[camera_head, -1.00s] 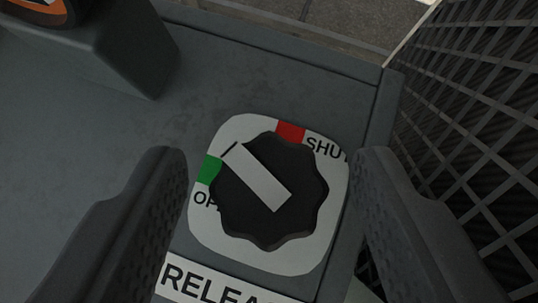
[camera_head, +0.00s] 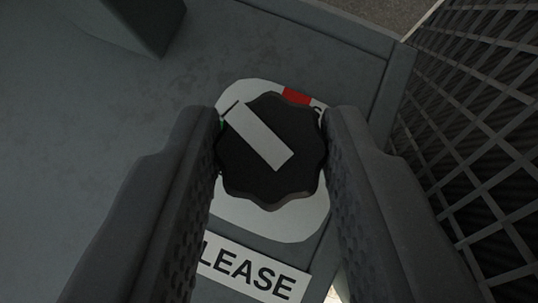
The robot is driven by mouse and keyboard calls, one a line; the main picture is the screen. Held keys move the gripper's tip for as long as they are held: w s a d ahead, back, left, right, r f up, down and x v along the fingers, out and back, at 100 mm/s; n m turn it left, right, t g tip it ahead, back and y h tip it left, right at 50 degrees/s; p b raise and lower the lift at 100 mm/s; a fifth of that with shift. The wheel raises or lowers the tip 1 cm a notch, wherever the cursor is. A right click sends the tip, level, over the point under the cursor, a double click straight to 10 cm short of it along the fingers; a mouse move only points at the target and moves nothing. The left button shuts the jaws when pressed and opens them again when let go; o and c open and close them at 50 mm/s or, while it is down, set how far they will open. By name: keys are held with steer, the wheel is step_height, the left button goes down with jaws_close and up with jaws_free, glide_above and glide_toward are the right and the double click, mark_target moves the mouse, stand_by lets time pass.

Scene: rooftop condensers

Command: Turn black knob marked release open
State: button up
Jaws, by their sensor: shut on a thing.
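The black knob (camera_head: 269,172) has a scalloped rim and a white pointer bar (camera_head: 261,136). It sits on a white dial plate (camera_head: 270,221) with a red mark (camera_head: 296,96) at the upper right. The bar points to the upper left, towards a green mark that is mostly hidden behind my left finger. My gripper (camera_head: 270,150) is shut on the knob, one finger on each side of it. A label below the plate (camera_head: 254,274) shows "LEASE"; its left part is hidden by my finger.
The grey panel (camera_head: 110,115) around the plate is bare on the left. A raised grey block (camera_head: 130,22) stands at the upper left. A metal grille (camera_head: 475,130) over dark fins rises close on the right.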

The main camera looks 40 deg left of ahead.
steer(key=shift+w+r+p, duration=0.15)
steer(key=shift+r+p, duration=0.15)
steer(key=shift+p, duration=0.55)
steer(key=shift+f, duration=0.2)
steer(key=o, duration=1)
steer(key=shift+f+b, duration=0.3)
steer(key=shift+b, duration=1.3)
steer(key=b, duration=0.3)
steer(key=shift+m+b, duration=0.3)
